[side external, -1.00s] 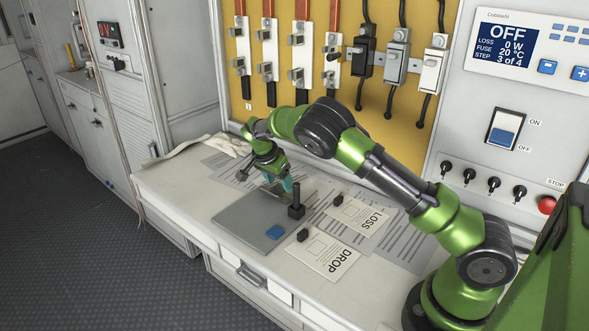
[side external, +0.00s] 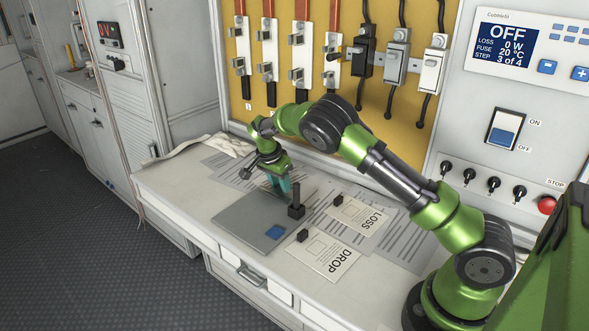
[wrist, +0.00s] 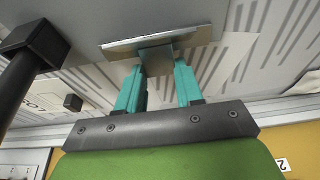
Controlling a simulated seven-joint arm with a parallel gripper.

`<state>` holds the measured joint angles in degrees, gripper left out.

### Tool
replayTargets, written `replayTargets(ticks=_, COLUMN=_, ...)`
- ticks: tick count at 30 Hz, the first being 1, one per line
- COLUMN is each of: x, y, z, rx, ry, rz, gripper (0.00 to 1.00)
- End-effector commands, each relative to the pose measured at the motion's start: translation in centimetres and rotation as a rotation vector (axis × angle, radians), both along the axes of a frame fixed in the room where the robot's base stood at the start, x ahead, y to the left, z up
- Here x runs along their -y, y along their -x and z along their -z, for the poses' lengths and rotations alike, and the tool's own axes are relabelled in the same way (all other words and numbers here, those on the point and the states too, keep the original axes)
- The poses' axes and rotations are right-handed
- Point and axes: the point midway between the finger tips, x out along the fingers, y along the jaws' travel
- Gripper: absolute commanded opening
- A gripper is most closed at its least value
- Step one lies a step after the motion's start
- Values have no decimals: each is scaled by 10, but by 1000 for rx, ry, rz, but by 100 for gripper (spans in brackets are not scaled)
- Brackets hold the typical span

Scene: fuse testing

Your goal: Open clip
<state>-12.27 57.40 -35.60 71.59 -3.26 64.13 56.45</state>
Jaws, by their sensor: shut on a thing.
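My gripper (wrist: 157,70) has teal fingers and is shut on a small grey tab (wrist: 155,60) below a flat metal bar (wrist: 160,41); these look like the clip. In the side view my gripper (side external: 281,188) points down at the far edge of a grey board (side external: 245,222) on the bench. The fingers hide most of the clip there, and I cannot tell how far it is open. A blue square (side external: 274,232) lies at the board's near right corner.
A black upright post on a block (side external: 297,209) stands close right of my gripper; it is also large at the wrist view's left (wrist: 22,72). Cards marked LOSS (side external: 359,214) and DROP (side external: 325,254) lie to the right, with small black blocks. The bench front left is clear.

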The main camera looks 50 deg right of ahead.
Motion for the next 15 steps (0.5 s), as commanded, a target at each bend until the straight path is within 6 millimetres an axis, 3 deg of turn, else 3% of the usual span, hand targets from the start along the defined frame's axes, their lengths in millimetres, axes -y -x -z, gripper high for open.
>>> replayTargets(ticks=7, x=5, y=1, z=5, rx=0, ry=-180, rz=4, gripper=6)
replayTargets(ticks=15, x=4, y=0, z=5, rx=0, ry=-205, rz=0, gripper=6)
